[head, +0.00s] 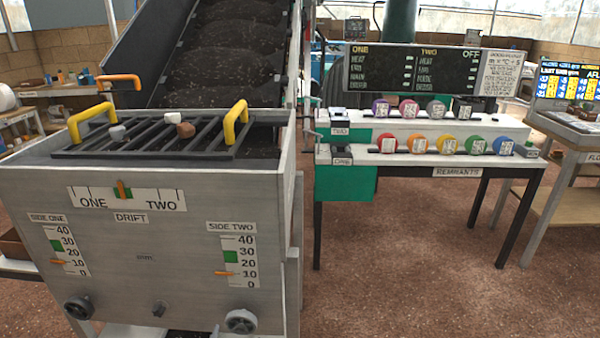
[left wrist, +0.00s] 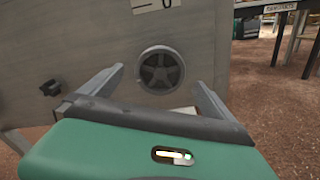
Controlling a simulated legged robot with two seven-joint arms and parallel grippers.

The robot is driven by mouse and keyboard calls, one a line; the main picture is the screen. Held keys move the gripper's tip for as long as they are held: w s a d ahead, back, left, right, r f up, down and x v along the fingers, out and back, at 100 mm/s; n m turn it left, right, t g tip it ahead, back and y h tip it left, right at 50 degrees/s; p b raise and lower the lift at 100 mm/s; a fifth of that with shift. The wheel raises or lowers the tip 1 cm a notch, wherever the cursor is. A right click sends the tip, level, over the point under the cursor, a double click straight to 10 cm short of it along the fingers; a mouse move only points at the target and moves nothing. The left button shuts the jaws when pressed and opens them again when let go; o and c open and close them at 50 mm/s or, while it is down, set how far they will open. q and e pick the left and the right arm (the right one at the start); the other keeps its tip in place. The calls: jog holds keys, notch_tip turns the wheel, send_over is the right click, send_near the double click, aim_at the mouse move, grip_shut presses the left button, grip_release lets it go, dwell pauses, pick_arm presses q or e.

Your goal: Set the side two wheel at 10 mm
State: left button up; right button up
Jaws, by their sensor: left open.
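The side two wheel (head: 240,321) is a dark spoked handwheel low on the right of the grey box front; it also shows in the left wrist view (left wrist: 160,70). Above it, the side two scale (head: 240,262) runs from 0 to 40 with a green band around 20 to 30. Its orange pointer (head: 225,273) sits at about the 10 mark. My left gripper (left wrist: 158,77) is open in the left wrist view, its two fingers apart and aimed at the wheel, which shows between their tips. I cannot tell whether they touch it. My right gripper is not in view.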

aim_at(240, 326)
pick_arm(q)
jog(key=n, duration=0.1)
jog(key=f+n+b, duration=0.1)
jog(key=n, duration=0.1)
jog(key=shift+a+f+n, duration=0.1)
jog(key=shift+f+n, duration=0.1)
jog(key=shift+n, duration=0.1)
jog(key=shift+r+n+b, duration=0.2)
jog(key=shift+n+b, duration=0.3)
jog(key=shift+n, duration=0.4)
jog(key=shift+r+n, duration=0.3)
jog(key=shift+r, duration=0.1)
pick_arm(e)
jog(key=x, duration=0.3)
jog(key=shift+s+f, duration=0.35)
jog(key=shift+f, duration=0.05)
pick_arm(q)
jog(key=shift+w, duration=0.1)
jog(key=shift+w, duration=1.95)
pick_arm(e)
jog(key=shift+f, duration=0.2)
